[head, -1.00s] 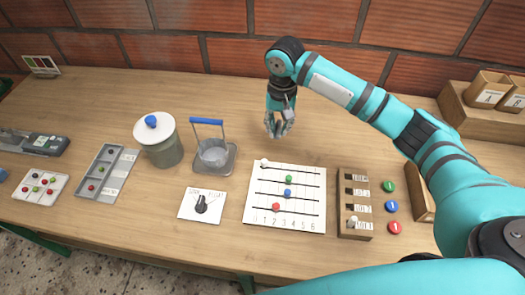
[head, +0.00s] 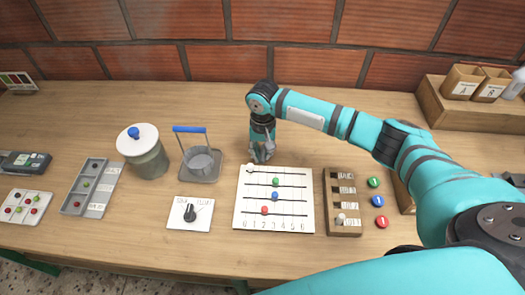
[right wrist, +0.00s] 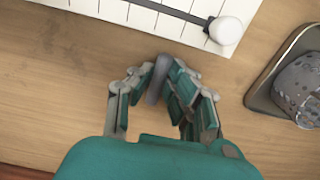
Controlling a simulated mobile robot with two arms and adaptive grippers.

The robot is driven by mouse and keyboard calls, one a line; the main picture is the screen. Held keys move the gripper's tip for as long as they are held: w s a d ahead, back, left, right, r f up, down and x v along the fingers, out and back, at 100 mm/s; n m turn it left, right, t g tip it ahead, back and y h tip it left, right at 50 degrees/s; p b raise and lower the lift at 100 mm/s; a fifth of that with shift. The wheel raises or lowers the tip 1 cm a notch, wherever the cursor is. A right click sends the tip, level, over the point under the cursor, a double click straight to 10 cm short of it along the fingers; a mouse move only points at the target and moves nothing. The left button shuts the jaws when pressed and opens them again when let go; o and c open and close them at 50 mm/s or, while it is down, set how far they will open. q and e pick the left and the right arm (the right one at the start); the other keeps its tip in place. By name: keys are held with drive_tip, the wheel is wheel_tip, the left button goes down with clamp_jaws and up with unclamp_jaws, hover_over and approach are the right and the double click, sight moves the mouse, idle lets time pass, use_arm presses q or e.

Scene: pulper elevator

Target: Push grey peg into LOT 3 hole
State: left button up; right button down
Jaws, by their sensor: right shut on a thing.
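My right gripper (head: 262,153) is low over the table, just behind the white bead board. In the right wrist view it (right wrist: 166,92) is shut on a grey peg (right wrist: 158,78), a rounded rod between the fingers. The wooden hole board (head: 331,182) stands to the right of the bead board, with a column of dark holes and white labels too small to read surely. A pale peg (head: 341,219) stands at its front hole. My right gripper is well left of and behind the hole board. My left gripper is not in view.
The bead board (head: 240,215) has a white bead (head: 250,168) near the gripper and coloured beads on wires. A tray with a blue-handled vessel (head: 202,160) stands to the left. Coloured discs (head: 377,201) lie right of the hole board. Table behind the gripper is clear.

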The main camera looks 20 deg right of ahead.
drive_tip(key=c, duration=1.3)
unclamp_jaws()
drive_tip(key=shift+f, duration=0.1)
